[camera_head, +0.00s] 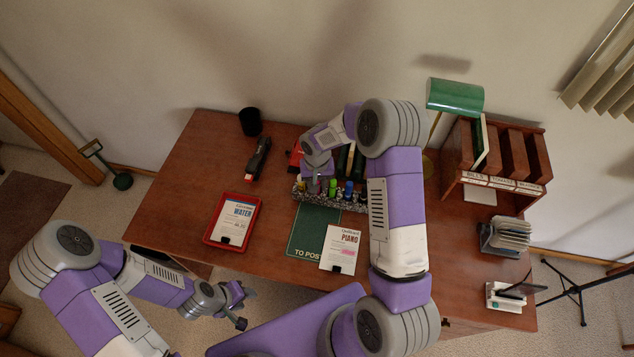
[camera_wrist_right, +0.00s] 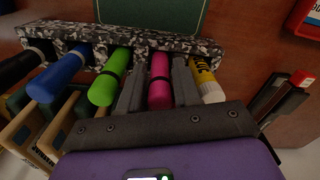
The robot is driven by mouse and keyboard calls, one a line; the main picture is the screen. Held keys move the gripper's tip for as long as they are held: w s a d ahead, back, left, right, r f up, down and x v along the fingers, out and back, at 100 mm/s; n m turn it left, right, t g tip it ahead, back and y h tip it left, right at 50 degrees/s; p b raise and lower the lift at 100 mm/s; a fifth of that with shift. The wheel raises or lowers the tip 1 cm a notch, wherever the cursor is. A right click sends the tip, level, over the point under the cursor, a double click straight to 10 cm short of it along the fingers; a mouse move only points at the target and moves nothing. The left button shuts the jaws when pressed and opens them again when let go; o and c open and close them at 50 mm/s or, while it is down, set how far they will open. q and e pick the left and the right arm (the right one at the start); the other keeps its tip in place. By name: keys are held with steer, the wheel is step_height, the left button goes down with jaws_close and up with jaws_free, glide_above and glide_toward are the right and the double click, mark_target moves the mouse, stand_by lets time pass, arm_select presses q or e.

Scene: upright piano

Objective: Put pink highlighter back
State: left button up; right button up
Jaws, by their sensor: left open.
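The pink highlighter (camera_wrist_right: 160,80) stands at a slot of the speckled holder (camera_wrist_right: 65,42) in the right wrist view, between a green marker (camera_wrist_right: 112,72) and a yellow-and-white glue stick (camera_wrist_right: 205,80). My right gripper (camera_wrist_right: 160,88) has one finger on each side of the highlighter, close against it. In the head view the holder (camera_head: 352,206) stands on the desk, and my right arm hides much of the area around the right gripper. My left gripper (camera_head: 240,306) is open and empty, low in front of the desk.
A green mat (camera_head: 305,240) and a piano booklet (camera_head: 341,247) lie in front of the holder. A red tray (camera_head: 209,240), a stapler (camera_head: 259,160) and a black cup (camera_head: 250,121) are left. A wooden sorter (camera_head: 500,181) and green lamp (camera_head: 455,97) stand right.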

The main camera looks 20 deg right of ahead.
steer(key=shift+r, duration=0.2)
step_height(320, 180, up, 12)
steer(key=shift+p, duration=0.8)
